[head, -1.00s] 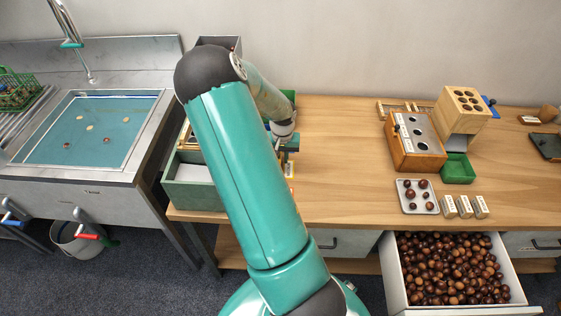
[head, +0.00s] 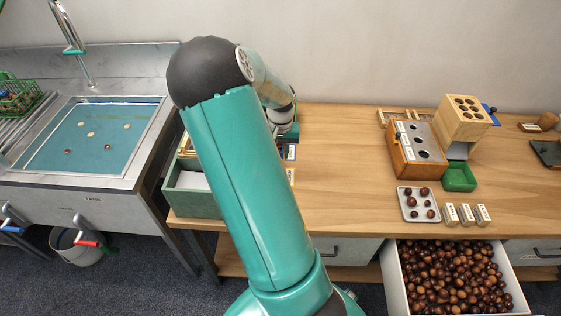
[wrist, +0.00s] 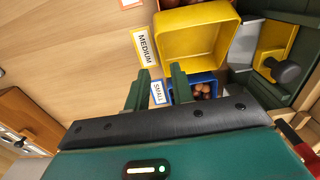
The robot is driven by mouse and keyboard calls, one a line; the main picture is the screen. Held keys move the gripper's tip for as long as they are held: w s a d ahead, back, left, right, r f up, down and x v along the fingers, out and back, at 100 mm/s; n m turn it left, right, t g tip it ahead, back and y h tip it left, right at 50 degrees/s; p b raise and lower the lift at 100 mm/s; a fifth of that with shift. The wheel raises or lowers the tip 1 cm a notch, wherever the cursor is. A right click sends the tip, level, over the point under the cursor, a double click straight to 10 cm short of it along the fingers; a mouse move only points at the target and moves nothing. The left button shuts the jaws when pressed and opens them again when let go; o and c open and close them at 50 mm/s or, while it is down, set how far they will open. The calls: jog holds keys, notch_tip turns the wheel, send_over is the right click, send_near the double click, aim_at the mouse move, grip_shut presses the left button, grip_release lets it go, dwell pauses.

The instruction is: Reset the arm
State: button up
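My arm (head: 245,190) rises across the middle of the head view and bends at a black elbow. Its forearm hangs behind, over the left end of the wooden table, and my gripper's fingers cannot be made out there. In the wrist view my gripper (wrist: 159,82) shows two dark green fingers, spread apart with nothing between them. Beyond them are a yellow bin (wrist: 195,40) by a MEDIUM label and a blue bin (wrist: 200,86) by a SMALL label, which holds a few chestnuts.
A sink (head: 85,140) stands left. The table (head: 340,190) has clear room in the middle. Right are a wooden block with holes (head: 465,115), a slotted box (head: 416,150), a green tray (head: 459,178) and a chestnut tray (head: 405,208). An open drawer (head: 395,285) holds many chestnuts.

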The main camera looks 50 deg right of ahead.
jog(key=shift+d+r, duration=0.15)
jog(key=shift+r, duration=1.1)
jog(key=a+r+n+t+y, duration=0.1)
jog(key=a+r+n, duration=0.1)
jog(key=a+r, duration=0.7)
jog(key=a+r+n+t+y, duration=0.1)
jog(key=a+r+n+t, duration=0.15)
jog(key=a+r, duration=0.7)
jog(key=s+a+r+n+t+h, duration=0.1)
jog(key=s+a+r+n, duration=0.1)
jog(key=s+a, duration=0.3)
jog(key=s+a+r+n+t+h, duration=0.1)
jog(key=s+a, duration=0.4)
jog(key=a, duration=0.6)
jog(key=r+n, duration=0.1)
jog(key=n, duration=0.1)
jog(key=shift+s+a+n, duration=0.25)
jog(key=shift+a+n, duration=0.1)
jog(key=shift+a, duration=0.05)
